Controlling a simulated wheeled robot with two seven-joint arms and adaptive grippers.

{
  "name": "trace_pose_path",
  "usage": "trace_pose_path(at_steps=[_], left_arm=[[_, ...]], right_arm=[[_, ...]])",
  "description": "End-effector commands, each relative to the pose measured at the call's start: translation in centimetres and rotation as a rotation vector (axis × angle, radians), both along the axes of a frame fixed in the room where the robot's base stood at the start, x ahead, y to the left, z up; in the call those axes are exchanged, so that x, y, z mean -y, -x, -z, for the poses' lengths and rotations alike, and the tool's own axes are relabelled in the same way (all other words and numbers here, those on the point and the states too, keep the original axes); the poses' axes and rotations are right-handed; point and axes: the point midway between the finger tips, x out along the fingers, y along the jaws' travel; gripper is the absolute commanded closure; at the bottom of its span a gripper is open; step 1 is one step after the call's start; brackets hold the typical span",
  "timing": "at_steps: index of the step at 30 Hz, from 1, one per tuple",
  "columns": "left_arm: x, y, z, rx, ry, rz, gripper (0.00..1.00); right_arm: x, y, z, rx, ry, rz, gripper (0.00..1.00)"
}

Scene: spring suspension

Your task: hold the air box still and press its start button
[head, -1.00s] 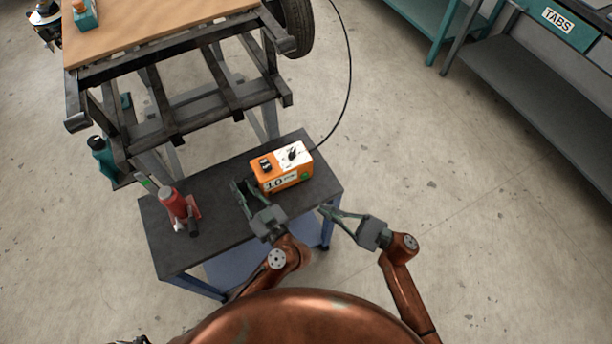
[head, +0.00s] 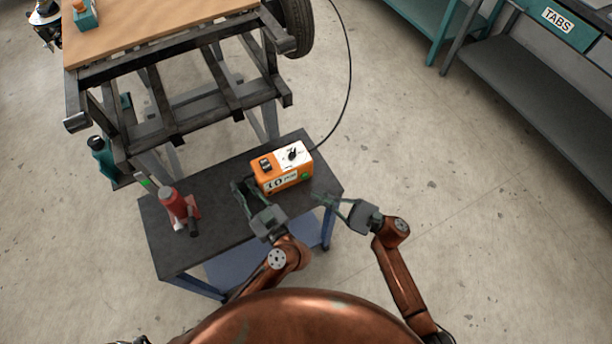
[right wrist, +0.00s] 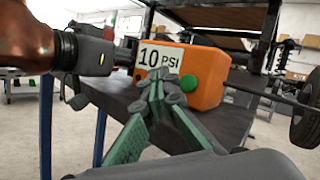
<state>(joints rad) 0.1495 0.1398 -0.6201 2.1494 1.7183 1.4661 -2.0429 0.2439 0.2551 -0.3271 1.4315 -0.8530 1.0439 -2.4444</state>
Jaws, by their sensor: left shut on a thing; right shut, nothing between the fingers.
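The orange air box (head: 283,168) stands on the dark cart top, with a white panel, a black knob and a black switch on top. Its "10 PSI" label and round green start button (right wrist: 189,83) face my right gripper; the button also shows in the head view (head: 306,177). My left gripper (head: 246,188) is shut on the air box at its left end; the exact finger contact is partly hidden. My right gripper (head: 319,198) is shut and empty in front of the box. In the right wrist view its fingertips (right wrist: 158,84) appear just left of the button, and the gap is unclear.
A red bottle jack (head: 176,205) stands on the left of the cart top (head: 220,235). A black hose (head: 347,90) runs from behind the box towards the wheel (head: 296,25). A metal frame (head: 190,105) stands behind the cart.

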Motion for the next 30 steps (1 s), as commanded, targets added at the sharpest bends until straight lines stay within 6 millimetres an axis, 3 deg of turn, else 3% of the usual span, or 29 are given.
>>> trace_pose_path(at_steps=[10, 30], left_arm=[[0.0, 0.0, 0.0, 0.001, 0.0, 0.0, 1.0], [0.0, 0.0, 0.0, 0.001, -0.001, 0.0, 1.0]], right_arm=[[-1.6, -2.7, 0.0, 0.0, 0.0, 0.0, 1.0], [-1.8, -2.9, 0.0, 0.0, 0.0, 0.0, 1.0]])
